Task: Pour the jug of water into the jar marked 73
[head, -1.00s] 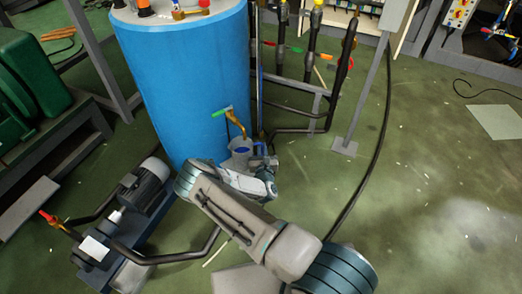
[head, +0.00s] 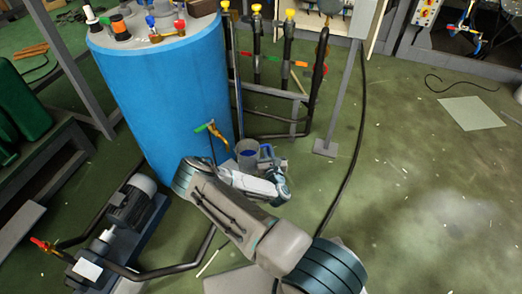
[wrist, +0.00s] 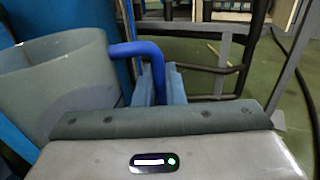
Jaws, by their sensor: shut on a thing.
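The jug (head: 246,148) is a grey, translucent vessel with a blue handle, upright beside the lower side of the blue tank. In the wrist view the jug (wrist: 50,85) fills the left side, and its handle bends down between the blue finger pads. My gripper (head: 268,161) is shut on the jug's handle; it also shows in the wrist view (wrist: 162,80). Some blue shows inside the jug in the head view, but I cannot tell the water level. I see no jar marked 73 in either view.
The blue tank (head: 165,95) has a brass tap (head: 217,136) with a green lever just left of the jug. Pipes (head: 285,55) and a grey post (head: 345,95) stand behind. A pump (head: 133,203) is at lower left. Open green floor (head: 430,190) lies to the right.

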